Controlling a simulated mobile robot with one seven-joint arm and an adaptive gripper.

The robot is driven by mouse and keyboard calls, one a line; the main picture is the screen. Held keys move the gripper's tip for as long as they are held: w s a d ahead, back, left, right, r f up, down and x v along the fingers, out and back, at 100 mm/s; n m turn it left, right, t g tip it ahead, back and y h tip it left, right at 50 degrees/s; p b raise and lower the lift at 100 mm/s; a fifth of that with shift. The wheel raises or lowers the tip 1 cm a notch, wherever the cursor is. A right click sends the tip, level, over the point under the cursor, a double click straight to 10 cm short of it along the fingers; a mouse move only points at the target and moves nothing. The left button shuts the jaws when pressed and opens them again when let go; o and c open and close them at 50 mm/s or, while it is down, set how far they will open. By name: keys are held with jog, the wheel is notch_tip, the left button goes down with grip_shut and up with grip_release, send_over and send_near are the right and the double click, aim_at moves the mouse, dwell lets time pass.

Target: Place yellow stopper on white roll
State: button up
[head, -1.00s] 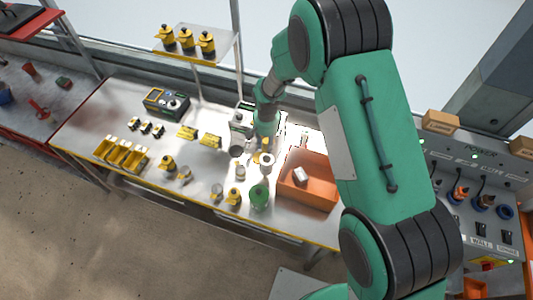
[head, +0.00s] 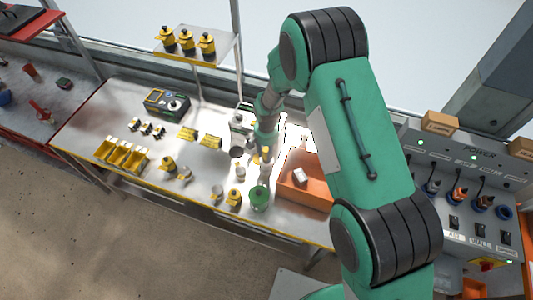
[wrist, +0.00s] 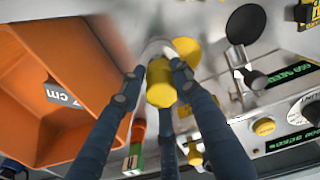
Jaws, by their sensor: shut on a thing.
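In the wrist view, my gripper (wrist: 158,76) has its dark blue fingers closed around a yellow stopper (wrist: 161,88), a short cylinder. A whitish rounded thing (wrist: 154,46), possibly the white roll, shows just beyond the stopper; it is partly covered, and I cannot tell whether they touch. A yellow disc (wrist: 187,48) lies beside it. In the head view, my gripper (head: 265,152) is low over the bench between the orange bin and the small jars.
An orange bin (head: 300,204) holding a white box stands right of my gripper; it also shows in the wrist view (wrist: 35,75). A green round thing (head: 259,196) is near the bench's front edge. Several yellow-topped jars stand left. A device with green displays (wrist: 285,85) is at right.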

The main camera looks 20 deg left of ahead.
aim_at(266, 150)
jog(key=shift+f, duration=0.4)
jog(key=shift+f+b, duration=0.45)
jog(key=shift+f, duration=0.05)
jog(key=o, duration=1.2)
jog(key=shift+r, duration=0.1)
jog(key=shift+r+p, duration=0.5)
jog(key=shift+r, duration=0.15)
notch_tip(266, 150, up, 12)
jog(key=shift+f+b, duration=0.25)
jog(key=shift+b, duration=0.45)
